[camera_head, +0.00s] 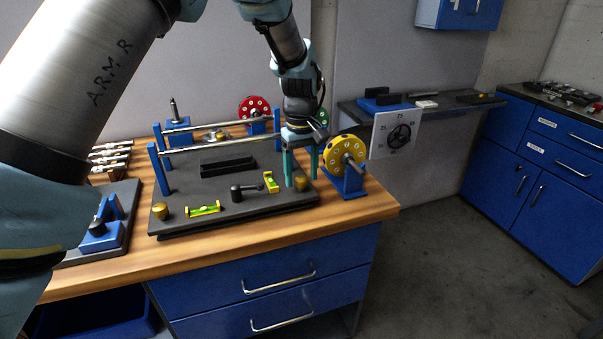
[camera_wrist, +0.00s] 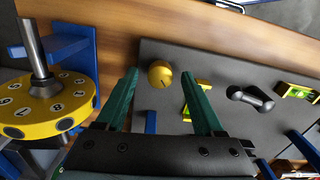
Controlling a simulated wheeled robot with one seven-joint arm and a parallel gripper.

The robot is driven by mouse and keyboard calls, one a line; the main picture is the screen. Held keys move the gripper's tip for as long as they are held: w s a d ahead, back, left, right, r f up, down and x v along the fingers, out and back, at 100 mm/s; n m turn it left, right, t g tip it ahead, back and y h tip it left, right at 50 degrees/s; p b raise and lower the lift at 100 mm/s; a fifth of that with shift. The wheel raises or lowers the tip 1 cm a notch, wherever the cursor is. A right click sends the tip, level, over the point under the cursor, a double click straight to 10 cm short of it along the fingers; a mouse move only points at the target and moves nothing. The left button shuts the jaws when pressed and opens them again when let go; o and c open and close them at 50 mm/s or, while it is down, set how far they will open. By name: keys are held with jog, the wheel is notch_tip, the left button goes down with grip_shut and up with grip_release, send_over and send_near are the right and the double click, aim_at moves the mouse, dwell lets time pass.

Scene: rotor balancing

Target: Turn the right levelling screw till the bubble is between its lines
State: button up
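The right levelling screw (camera_head: 301,183) is a round brass knob at the right front corner of the dark base plate (camera_head: 240,209). It also shows in the wrist view (camera_wrist: 160,73). My gripper (camera_head: 302,177) points down over that corner with its two green fingers apart. In the wrist view, the knob appears between the fingertips, with a gap on each side; its depth relative to the tips is unclear. A yellow-green level (camera_head: 270,183) lies left of the screw, partly hidden by a finger in the wrist view (camera_wrist: 197,97). Its bubble is too small to read.
A second level (camera_head: 203,209) and a left brass screw (camera_head: 162,211) sit along the plate's front. A black lever (camera_head: 245,191) stands between the levels. A yellow numbered disc (camera_head: 345,156) on a blue stand (camera_head: 350,187) is close right of my gripper. Rails cross behind.

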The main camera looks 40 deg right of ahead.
aim_at(300, 178)
notch_tip(300, 178, up, 11)
jog(key=b, duration=0.2)
jog(key=shift+b, duration=0.35)
jog(key=shift+w+a+f, duration=0.1)
jog(key=shift+w+a, duration=0.05)
dwell(1.6)
